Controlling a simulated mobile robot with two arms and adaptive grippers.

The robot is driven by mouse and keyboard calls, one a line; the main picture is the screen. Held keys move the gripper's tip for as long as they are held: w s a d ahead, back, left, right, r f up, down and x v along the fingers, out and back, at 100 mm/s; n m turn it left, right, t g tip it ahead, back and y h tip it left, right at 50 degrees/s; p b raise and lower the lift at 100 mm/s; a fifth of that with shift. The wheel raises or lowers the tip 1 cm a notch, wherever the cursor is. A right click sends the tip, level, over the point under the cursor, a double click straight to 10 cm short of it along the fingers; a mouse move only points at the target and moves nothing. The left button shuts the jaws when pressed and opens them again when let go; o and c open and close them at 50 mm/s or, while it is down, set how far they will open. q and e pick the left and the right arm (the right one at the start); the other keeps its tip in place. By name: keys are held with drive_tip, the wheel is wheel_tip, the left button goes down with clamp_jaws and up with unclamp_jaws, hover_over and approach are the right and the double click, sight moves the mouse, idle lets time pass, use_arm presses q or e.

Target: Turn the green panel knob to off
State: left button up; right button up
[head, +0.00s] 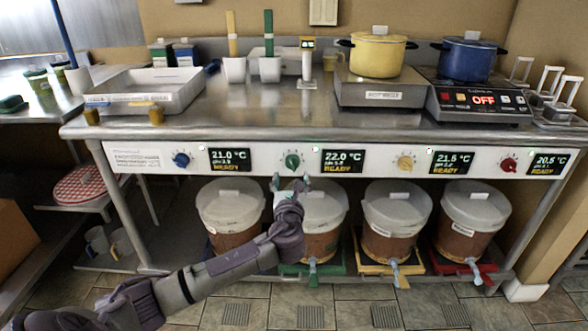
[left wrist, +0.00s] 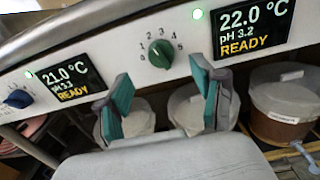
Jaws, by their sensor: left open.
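The green knob (head: 292,161) is on the white front panel (head: 130,158), left of the display reading 22.0 °C and READY. It also shows in the left wrist view (left wrist: 160,54), with small numbers printed around it; its exact setting is too small to read surely. My left gripper (head: 291,182) is open and empty just below the knob, its fingers pointing up at the panel. In the left wrist view the teal fingertips (left wrist: 160,76) stand apart, one on each side below the knob, not touching it. My right gripper is not in view.
Blue (head: 181,160), yellow (head: 404,163) and red (head: 508,165) knobs sit along the same panel. Lidded buckets (head: 383,215) stand below it, close behind my left arm. The steel counter above holds a yellow pot (head: 378,56) and a blue pot (head: 467,60).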

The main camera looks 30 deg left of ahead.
sight(292, 165)
use_arm(q)
drive_tip(key=b+x, duration=0.1)
drive_tip(key=x, duration=0.5)
drive_tip(key=shift+w+f, duration=0.1)
drive_tip(key=shift+w+a, duration=0.35)
drive_tip(key=shift+w, duration=0.15)
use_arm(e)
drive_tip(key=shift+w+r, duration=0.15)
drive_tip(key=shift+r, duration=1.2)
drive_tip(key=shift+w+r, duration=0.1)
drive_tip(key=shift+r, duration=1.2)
use_arm(q)
drive_tip(key=c, duration=1.1)
